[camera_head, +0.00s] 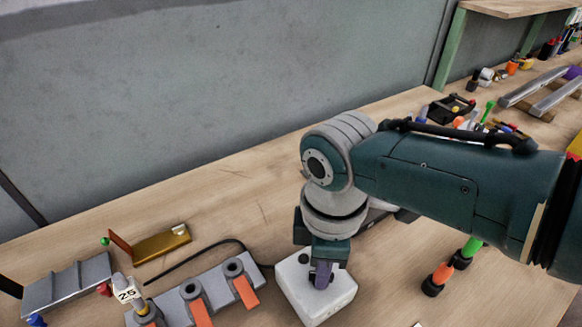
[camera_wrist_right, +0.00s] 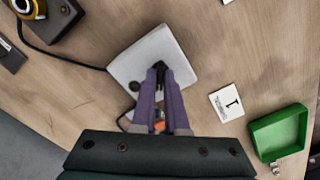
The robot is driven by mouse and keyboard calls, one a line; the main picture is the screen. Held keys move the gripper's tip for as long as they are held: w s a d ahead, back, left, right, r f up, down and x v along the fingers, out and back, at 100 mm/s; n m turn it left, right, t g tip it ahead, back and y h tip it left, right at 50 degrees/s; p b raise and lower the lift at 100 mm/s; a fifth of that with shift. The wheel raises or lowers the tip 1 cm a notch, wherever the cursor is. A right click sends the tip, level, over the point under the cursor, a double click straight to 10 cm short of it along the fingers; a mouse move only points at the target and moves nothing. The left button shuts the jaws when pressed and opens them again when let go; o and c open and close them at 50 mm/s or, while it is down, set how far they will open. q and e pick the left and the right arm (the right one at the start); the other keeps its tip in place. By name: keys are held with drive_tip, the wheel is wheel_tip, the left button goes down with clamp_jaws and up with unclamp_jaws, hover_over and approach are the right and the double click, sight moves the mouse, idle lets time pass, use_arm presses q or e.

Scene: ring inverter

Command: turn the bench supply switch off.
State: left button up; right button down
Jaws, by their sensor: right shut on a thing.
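The bench supply appears to be the white box (camera_head: 335,292) on the bench, with a black cable running from it to the left. It also shows in the wrist view (camera_wrist_right: 176,52). A round black knob (camera_wrist_right: 122,62) stands on its top face. My right gripper (camera_head: 321,278) points down onto the box's top. In the wrist view its purple fingers (camera_wrist_right: 160,72) are shut around a small dark part, which looks like the switch. The fingers mostly hide it, so I cannot tell its position. My left gripper is not in view.
Left of the box is a grey block (camera_head: 212,283) with ringed posts and orange tabs. A brass-coloured block (camera_head: 162,244) lies behind it. The wrist view shows a card marked 1 (camera_wrist_right: 227,103) and a green tray (camera_wrist_right: 254,128). Loose parts crowd the right.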

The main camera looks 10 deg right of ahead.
drive_tip(key=n, duration=0.4)
drive_tip(key=shift+n, duration=1.8)
drive_tip(key=c, duration=0.9)
unclamp_jaws()
drive_tip(key=shift+c, duration=0.2)
wheel_tip(320, 180, up, 10)
drive_tip(key=p, duration=0.2)
